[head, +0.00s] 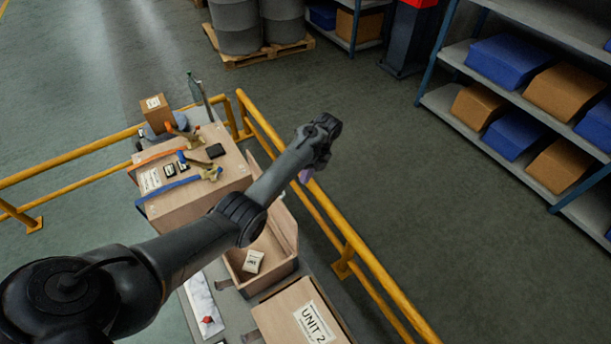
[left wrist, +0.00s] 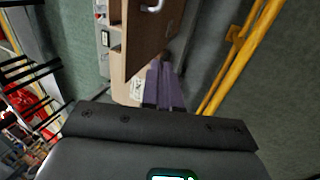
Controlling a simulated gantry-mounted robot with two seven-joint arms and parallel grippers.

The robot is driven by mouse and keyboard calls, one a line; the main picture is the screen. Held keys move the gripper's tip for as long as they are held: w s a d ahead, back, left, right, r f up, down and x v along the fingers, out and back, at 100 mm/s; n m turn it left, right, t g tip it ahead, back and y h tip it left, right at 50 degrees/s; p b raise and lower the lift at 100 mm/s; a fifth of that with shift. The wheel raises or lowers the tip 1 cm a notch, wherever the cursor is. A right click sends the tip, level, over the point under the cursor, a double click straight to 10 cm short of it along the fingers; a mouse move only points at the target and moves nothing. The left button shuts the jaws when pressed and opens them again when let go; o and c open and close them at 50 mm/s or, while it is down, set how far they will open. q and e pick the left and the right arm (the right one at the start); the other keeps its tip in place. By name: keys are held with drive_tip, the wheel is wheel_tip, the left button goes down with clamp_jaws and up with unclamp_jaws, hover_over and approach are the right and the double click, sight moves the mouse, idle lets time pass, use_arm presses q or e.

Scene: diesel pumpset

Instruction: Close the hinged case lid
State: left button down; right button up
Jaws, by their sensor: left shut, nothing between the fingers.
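The open wooden case (head: 262,284) stands on the bench in the head view, with a small white labelled packet (head: 253,261) inside. Its hinged lid (head: 284,222) stands raised along the right side, near the yellow rail. My left arm crosses over the case and hides part of the lid. My left gripper (head: 305,175) is beyond the lid's upper end, its purple fingers pointing down. In the left wrist view the shut, empty fingers (left wrist: 160,72) are close to a brown panel (left wrist: 148,38), apparently the lid; contact cannot be told. My right gripper is out of view.
A closed case marked UNIT 2 (head: 309,318) sits in front of the open one. A wooden box (head: 185,206) with tools on top stands to the left. Yellow guard rails (head: 375,266) run along the bench's right side. Open floor lies beyond, before the shelves (head: 520,160).

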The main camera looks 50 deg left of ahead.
use_arm(q)
drive_tip(key=s+a+f+p, duration=0.1)
drive_tip(key=s+f+p, duration=0.2)
drive_tip(key=s+f, duration=0.3)
drive_tip(key=shift+s+f, duration=0.4)
drive_tip(key=shift+f, duration=0.15)
